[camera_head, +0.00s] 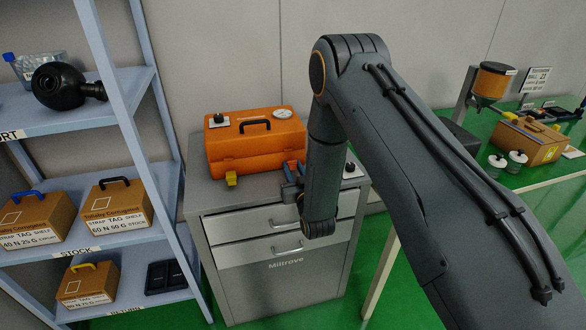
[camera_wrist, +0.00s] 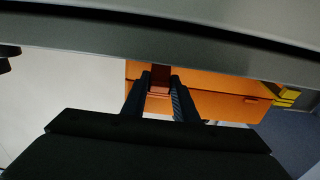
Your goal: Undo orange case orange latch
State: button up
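The orange case (camera_head: 250,150) stands closed on a grey cabinet, with a dark handle on its lid. A yellow latch (camera_head: 231,178) is at its left front; it also shows at the right of the wrist view (camera_wrist: 284,98). A red-orange latch (camera_wrist: 160,84) on the case's front lies between the two fingers of my gripper (camera_wrist: 160,90). In the head view my gripper (camera_head: 293,172) is at the case's right front, partly behind my arm. The fingers are apart, one on each side of this latch. Whether they press on it is not clear.
The grey cabinet (camera_head: 274,270) has two drawer handles below the case. A blue-grey shelf rack (camera_head: 95,240) with tagged boxes stands close on the left. A small white switch plate (camera_head: 352,170) is beside my arm.

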jog(key=shift+f+t+b, duration=0.5)
jog(key=shift+f+b, duration=0.1)
jog(key=shift+b, duration=0.9)
jog(key=shift+c, duration=0.4)
jog(key=b, duration=0.1)
jog(key=t+b, duration=0.1)
jog(key=shift+f+t+y+b, duration=0.2)
jog(key=shift+t+y+b, duration=0.1)
jog(key=shift+y+b, duration=0.1)
jog(key=shift+s, duration=0.1)
jog(key=shift+r, duration=0.1)
jog(key=o, duration=0.9)
jog(key=shift+o, duration=0.2)
jog(key=b+v, duration=0.1)
jog(key=v, duration=0.5)
jog(key=shift+s+d+f+b, duration=0.1)
jog(key=shift+s+f+b, duration=0.1)
jog(key=shift+s+b, duration=0.1)
jog(key=shift+s+d, duration=0.15)
jog(key=shift+s, duration=0.4)
